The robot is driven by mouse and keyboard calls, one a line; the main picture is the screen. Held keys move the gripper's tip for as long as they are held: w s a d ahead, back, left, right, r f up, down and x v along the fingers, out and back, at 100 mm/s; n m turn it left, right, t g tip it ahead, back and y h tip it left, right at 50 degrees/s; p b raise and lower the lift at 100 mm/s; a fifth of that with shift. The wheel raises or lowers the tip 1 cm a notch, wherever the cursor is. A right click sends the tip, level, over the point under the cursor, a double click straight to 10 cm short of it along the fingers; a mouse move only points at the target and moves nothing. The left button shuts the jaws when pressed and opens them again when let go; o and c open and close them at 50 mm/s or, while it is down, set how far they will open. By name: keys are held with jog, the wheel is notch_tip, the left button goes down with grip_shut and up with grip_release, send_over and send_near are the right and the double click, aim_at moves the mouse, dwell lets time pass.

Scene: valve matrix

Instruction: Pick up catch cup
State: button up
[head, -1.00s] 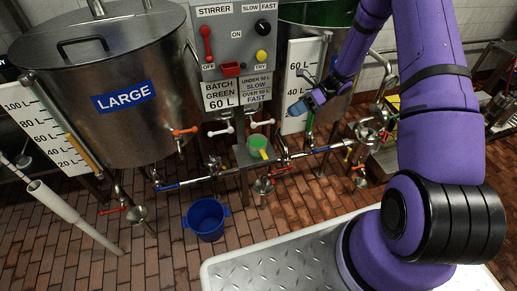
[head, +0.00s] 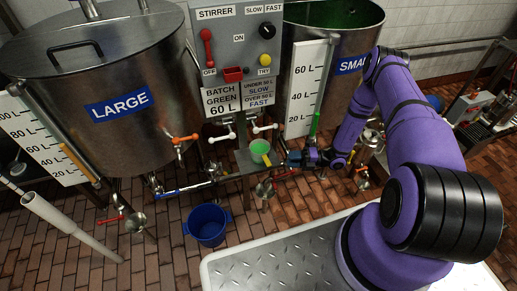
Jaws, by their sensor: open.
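The catch cup (head: 260,147) is a small green cup with a yellow handle pointing down and to the right. It stands upright on a small grey metal shelf (head: 246,163) below the stirrer panel. My gripper (head: 287,161), dark with a blue part, is just right of the cup, near the handle's end. It is open and nothing shows between its fingers. The fingertips are small, and I cannot tell if they touch the handle.
White-handled taps (head: 265,128) hang just above the cup. The large tank (head: 95,90) is at left with an orange-handled tap (head: 184,138). Pipes and valves run around the shelf. A blue bucket (head: 207,224) stands on the brick floor below.

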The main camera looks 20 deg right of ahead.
aim_at(266, 159)
jog(key=x, duration=1.1)
jog(key=shift+w+d+f, duration=0.1)
jog(key=shift+w+f, duration=0.05)
jog(key=shift+f, duration=0.2)
grip_shut()
